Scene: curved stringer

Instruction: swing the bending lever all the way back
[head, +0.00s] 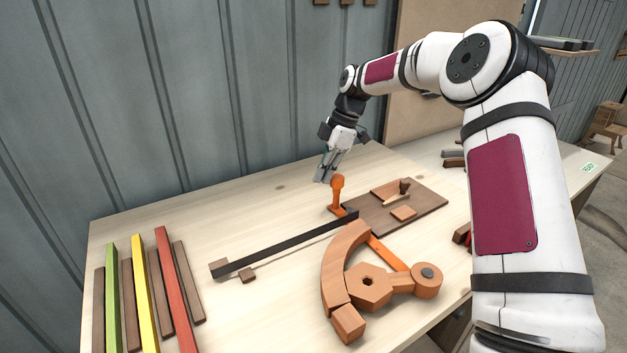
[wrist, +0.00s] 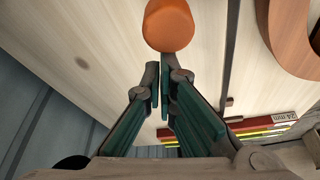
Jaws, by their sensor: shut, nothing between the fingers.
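The bending lever is an orange bar (head: 388,253) lying across the bench jig, with an upright orange handle (head: 337,190) at its far end. The handle's rounded knob shows large in the wrist view (wrist: 168,24). My gripper (head: 322,178) is shut and empty, just above and left of the knob in the head view. In the wrist view its fingertips (wrist: 159,80) are close together, just below the knob; whether they touch it I cannot tell. A curved wooden form (head: 336,275) stands at the front, with a hexagonal block and a round roller (head: 427,272). A long dark strip (head: 285,244) reaches the lever's handle end.
A brown board (head: 425,197) with small wooden pieces lies right of the handle. Green, yellow, red and brown strips (head: 150,290) lie at the left. The grey wall (head: 200,110) stands behind the bench.

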